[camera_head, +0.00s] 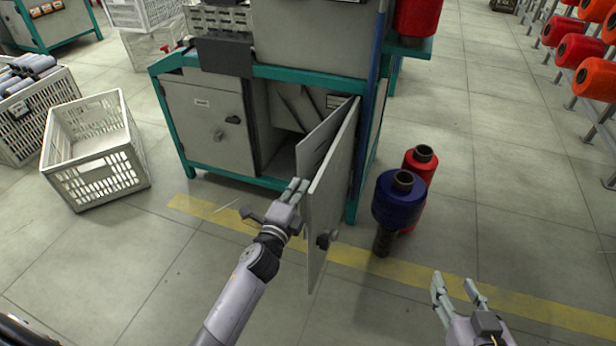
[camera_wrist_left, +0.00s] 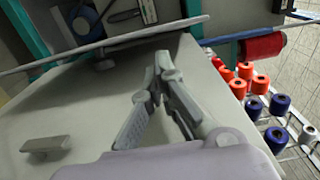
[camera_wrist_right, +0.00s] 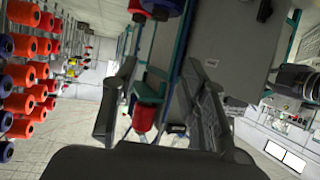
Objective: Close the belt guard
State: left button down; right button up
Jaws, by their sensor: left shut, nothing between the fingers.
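The belt guard (camera_head: 335,195) is a grey door panel. It stands swung open at the right part of the machine's cabinet, hinged near the right leg, with a dark knob (camera_head: 325,240) low near its free edge. My left gripper (camera_head: 297,186) is shut and empty, close to the left side of the open panel; I cannot tell if it touches. The left wrist view shows its shut fingers (camera_wrist_left: 162,62) in front of a grey panel. My right gripper (camera_head: 456,282) is open and empty, above the floor at the lower right, away from the guard; its spread fingers also show in the right wrist view (camera_wrist_right: 158,80).
The machine cabinet (camera_head: 205,115) has a closed left door and a dark open bay. A blue bobbin (camera_head: 398,205) and a red bobbin (camera_head: 420,170) stand right of the guard. A white crate (camera_head: 95,155) is at left. Floor in front is clear.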

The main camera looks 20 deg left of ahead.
aim_at(306, 173)
pick_arm(q)
jog(key=w+b, duration=0.1)
jog(key=w, duration=0.4)
jog(key=shift+w+d, duration=0.1)
jog(key=shift+w, duration=0.25)
pick_arm(e)
jog(key=r+t, duration=0.1)
jog(key=w+r+t, duration=0.1)
jog(key=r, duration=0.1)
jog(key=w+a+r, duration=0.1)
jog(key=shift+a+r+t+y, duration=0.1)
jog(key=shift+r+t+y, duration=0.2)
jog(key=shift+t+y, duration=0.1)
